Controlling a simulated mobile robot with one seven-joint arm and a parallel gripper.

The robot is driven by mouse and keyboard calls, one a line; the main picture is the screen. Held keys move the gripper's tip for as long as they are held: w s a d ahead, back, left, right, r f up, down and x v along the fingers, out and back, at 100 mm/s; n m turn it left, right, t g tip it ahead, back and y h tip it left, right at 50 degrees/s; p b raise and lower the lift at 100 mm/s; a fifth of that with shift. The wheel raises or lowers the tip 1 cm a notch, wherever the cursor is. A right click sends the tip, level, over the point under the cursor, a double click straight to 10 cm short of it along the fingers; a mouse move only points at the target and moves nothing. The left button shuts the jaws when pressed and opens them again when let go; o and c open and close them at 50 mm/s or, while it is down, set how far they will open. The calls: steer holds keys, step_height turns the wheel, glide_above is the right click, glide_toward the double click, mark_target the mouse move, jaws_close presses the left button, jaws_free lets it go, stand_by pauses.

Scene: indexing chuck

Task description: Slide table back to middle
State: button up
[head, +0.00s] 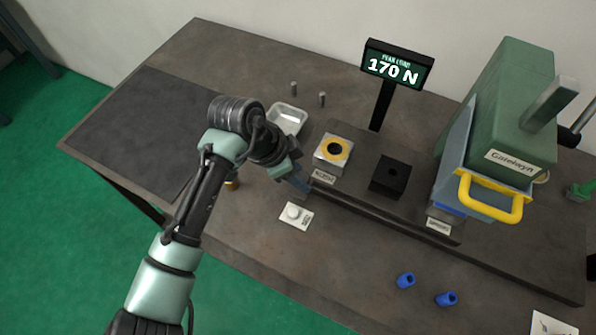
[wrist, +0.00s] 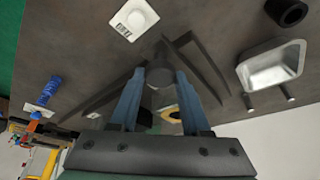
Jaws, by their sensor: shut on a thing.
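The slide table appears to be the dark plate (head: 372,148) with a long dark rail (head: 385,216) along its front. My gripper (head: 298,184) is low at the rail's left end. In the wrist view, its blue fingers are shut on a dark round knob (wrist: 160,75). The knob is hidden in the head view, and I cannot tell how it joins the table.
A green press (head: 510,110) with a yellow handle (head: 490,205) stands at the right. A display (head: 397,65) reads 170 N. A metal tray (head: 287,118) lies behind my gripper and a white button plate (head: 296,216) in front. Two blue pieces (head: 405,280) lie near the front edge.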

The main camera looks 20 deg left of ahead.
jaws_close()
stand_by(0.9)
